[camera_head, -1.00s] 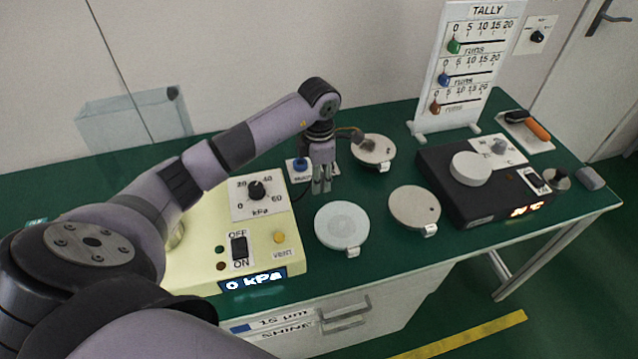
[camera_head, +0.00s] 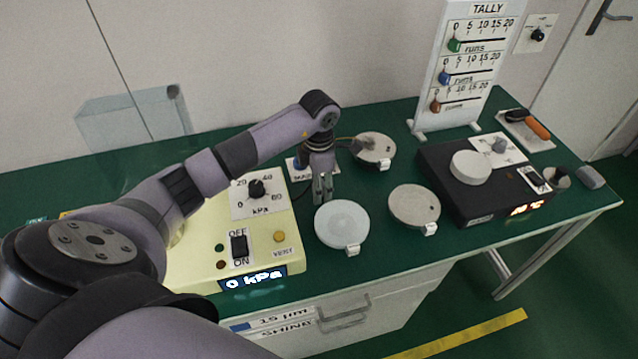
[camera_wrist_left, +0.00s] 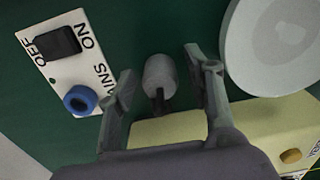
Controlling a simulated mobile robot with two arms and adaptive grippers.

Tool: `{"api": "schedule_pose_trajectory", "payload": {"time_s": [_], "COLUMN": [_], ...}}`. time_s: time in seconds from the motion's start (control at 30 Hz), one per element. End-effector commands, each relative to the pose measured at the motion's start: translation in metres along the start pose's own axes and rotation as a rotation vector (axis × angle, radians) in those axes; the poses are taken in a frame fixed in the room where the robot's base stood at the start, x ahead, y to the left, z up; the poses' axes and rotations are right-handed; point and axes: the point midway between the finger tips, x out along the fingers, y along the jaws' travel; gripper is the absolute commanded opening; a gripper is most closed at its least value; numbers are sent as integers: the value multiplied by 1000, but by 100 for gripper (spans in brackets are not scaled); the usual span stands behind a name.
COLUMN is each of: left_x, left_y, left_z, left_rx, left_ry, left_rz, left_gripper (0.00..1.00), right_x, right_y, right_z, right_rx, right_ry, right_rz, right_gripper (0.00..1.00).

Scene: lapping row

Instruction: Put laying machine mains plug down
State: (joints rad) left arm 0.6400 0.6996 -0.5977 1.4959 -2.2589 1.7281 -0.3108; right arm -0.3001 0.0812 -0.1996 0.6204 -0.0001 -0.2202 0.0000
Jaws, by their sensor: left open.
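My left gripper (camera_head: 322,198) points down over the green table, just behind the pale round plate. In the left wrist view its two fingers (camera_wrist_left: 158,66) are apart. The mains plug, a small grey cylinder with a dark end (camera_wrist_left: 160,76), is between them, with a gap on each side. It appears to lie on the green top; exact contact cannot be told. In the head view the plug is hidden by the gripper. The mains plate (camera_wrist_left: 66,72) carries a black OFF/ON switch and a blue socket (camera_wrist_left: 80,100) with nothing in it. My right gripper is not in view.
The cream kPa box (camera_head: 200,265) stands left of the gripper. Round plates (camera_head: 342,225), (camera_head: 414,206) and (camera_head: 374,149) lie close by. A dark machine (camera_head: 470,205) and the tally board (camera_head: 462,70) stand to the right.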

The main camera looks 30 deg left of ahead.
Motion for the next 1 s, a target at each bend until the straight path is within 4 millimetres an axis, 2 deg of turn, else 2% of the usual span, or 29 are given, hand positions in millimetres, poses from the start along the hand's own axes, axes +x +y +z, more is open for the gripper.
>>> {"api": "schedule_pose_trajectory", "payload": {"time_s": [0.27, 0.37, 0.7, 0.83, 1.0], "left_x": [-8, -22, -94, -112, -122], "left_y": [0, 1, 1, 1, 0], "left_z": [0, 1, 1, 0, 0], "left_rx": [1, 1, 0, 0, 0], "left_ry": [-1, -3, -3, -2, 1], "left_rz": [1, 3, 4, 2, 0], "left_gripper": [47, 47, 47, 47, 47], "right_x": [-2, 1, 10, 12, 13], "right_y": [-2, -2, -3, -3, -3], "right_z": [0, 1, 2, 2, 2], "right_rx": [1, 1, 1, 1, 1], "right_ry": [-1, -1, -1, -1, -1], "right_rz": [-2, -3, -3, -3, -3], "right_gripper": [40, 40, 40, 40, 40]}}
